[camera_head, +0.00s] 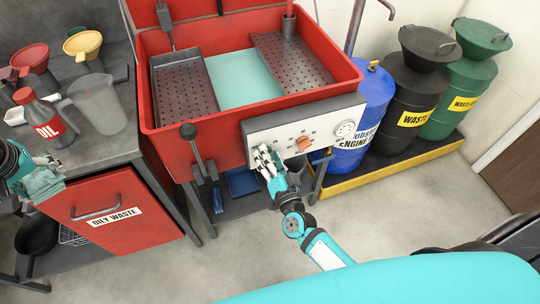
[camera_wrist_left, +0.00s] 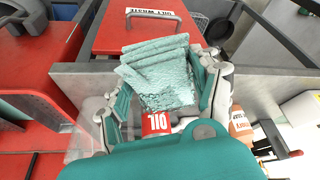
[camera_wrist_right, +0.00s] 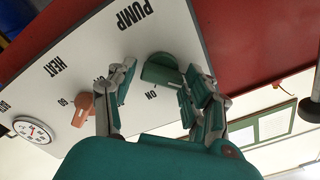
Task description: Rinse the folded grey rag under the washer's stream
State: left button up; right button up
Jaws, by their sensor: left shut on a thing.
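The folded rag (camera_wrist_left: 158,72), grey-green and in several layers, is held in my left gripper (camera_head: 22,172). It also shows at the left edge of the head view (camera_head: 44,184), in front of the grey bench and away from the washer. The red washer (camera_head: 215,155) has a pale teal floor (camera_head: 243,78) between perforated trays. Its white control panel (camera_head: 340,122) is on the front. My right gripper (camera_head: 268,158) is at the panel's left part, open. In the right wrist view the green pump knob (camera_wrist_right: 160,70) lies between its fingers; I cannot tell whether they touch it.
The bench (camera_head: 105,145) holds an oil bottle (camera_head: 45,118), a clear jug (camera_head: 97,103) and funnels (camera_head: 82,44). A red oily waste cabinet (camera_head: 125,225) is below. An orange heat knob (camera_wrist_right: 82,110) is beside the pump knob. Drums (camera_head: 415,88) stand right of the washer.

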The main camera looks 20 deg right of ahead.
jog(key=shift+o, duration=0.7)
jog(key=s, duration=1.2)
jog(key=shift+d, duration=0.2)
jog(key=shift+f, duration=0.1)
